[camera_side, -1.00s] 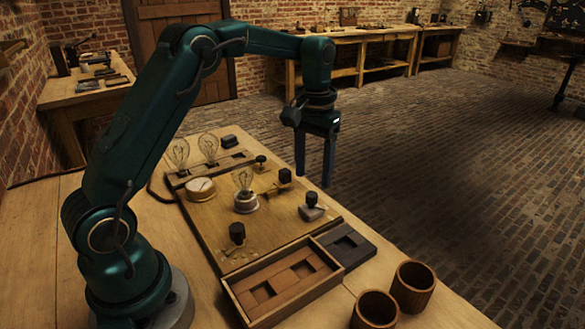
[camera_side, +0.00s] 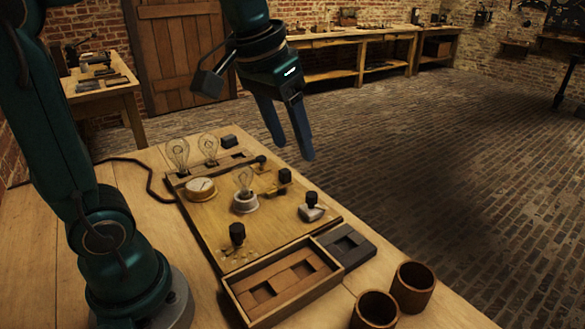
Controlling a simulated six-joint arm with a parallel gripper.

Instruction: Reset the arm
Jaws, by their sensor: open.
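My gripper (camera_side: 290,150) hangs in the air above the far right side of the wooden board (camera_side: 215,228). Its two blue-grey fingers point down and stand apart, with nothing between them. My green arm rises at the left, and its upper part runs out of the top of the picture. On the board stand a glass bulb on a white base (camera_side: 245,196), a round dial (camera_side: 201,188) and several dark knobs and posts. Two more bulbs (camera_side: 178,154) stand in a strip at the board's far end.
A wooden tray (camera_side: 285,312) with slotted inserts lies at the board's near end, beside a dark slotted block (camera_side: 346,247). Two empty-looking brown cups (camera_side: 413,285) stand at the near right table edge. A black cable (camera_side: 150,182) runs left from the board.

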